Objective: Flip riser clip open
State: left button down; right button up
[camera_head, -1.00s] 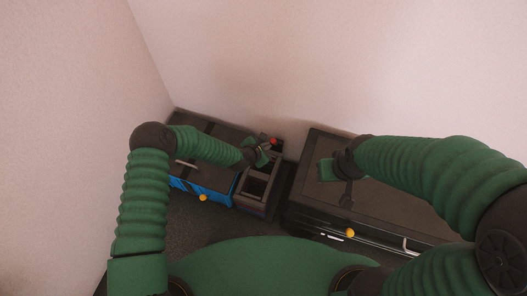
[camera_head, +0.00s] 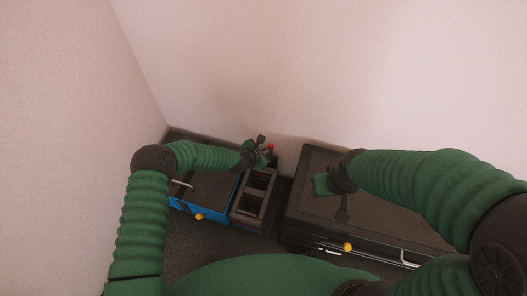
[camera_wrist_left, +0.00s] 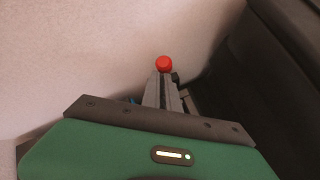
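A small red knob (camera_head: 270,147) shows at the back of the dark compartment unit in the head view. It also shows in the left wrist view (camera_wrist_left: 164,64), just beyond my fingertips. I cannot tell whether it belongs to the riser clip; no other clip can be made out. My left gripper (camera_head: 265,155) is beside the knob, above the unit's far end. In the left wrist view its grey fingers (camera_wrist_left: 162,85) lie close together, pointing at the knob. Whether they touch it or grip something is unclear. My right gripper (camera_head: 322,184) hovers over the dark cabinet, its fingertips hard to make out.
The compartment unit (camera_head: 239,208) stands beside a blue-edged dark case (camera_head: 208,213) with a yellow knob (camera_head: 198,217). The dark cabinet (camera_head: 300,212) on the right has another yellow knob (camera_head: 347,247). A wall (camera_head: 225,75) rises close behind; a narrow gap separates the units.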

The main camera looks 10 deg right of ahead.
pick_arm(q)
jog(key=shift+w+d+r, duration=0.2)
jog(key=shift+w+r, duration=0.05)
jog(key=shift+r, duration=0.05)
